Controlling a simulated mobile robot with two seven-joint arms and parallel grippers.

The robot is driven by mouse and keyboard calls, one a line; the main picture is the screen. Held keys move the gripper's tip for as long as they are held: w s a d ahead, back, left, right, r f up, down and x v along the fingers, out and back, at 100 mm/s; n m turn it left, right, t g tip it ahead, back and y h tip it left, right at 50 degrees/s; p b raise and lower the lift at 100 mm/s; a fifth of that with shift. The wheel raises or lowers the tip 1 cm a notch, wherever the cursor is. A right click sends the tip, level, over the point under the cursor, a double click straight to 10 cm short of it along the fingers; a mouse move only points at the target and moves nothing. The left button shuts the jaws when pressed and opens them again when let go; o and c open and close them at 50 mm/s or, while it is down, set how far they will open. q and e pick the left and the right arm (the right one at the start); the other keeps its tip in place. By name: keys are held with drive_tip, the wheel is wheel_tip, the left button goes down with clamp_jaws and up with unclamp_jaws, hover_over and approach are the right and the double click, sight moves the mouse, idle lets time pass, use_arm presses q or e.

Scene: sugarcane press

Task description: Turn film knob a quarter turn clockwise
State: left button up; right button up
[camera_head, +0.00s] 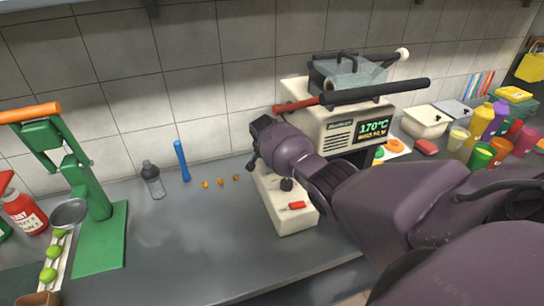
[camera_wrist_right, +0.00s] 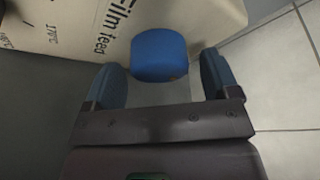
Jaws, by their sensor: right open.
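The film knob (camera_wrist_right: 158,55) shows in the right wrist view as a blue rounded knob beside the printed words "Film feed" on a cream machine side (camera_wrist_right: 100,25). My right gripper (camera_wrist_right: 162,80) is open, with one dark blue finger on each side of the knob and gaps visible between. In the head view my right arm reaches to the cream sealing machine (camera_head: 340,128), which has a display reading 170°C. My right gripper (camera_head: 262,135) is at the machine's left side there, and the knob is hidden behind it. My left gripper is not in view.
A green press (camera_head: 100,235) with an orange handle stands at the left. A bottle (camera_head: 152,180), a blue stick (camera_head: 182,160) and small orange pieces (camera_head: 220,182) lie left of the machine. Colourful cups (camera_head: 480,155) crowd the right. The front middle counter is clear.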

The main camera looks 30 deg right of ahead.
drive_tip(key=c, duration=0.9)
drive_tip(key=shift+m, duration=0.3)
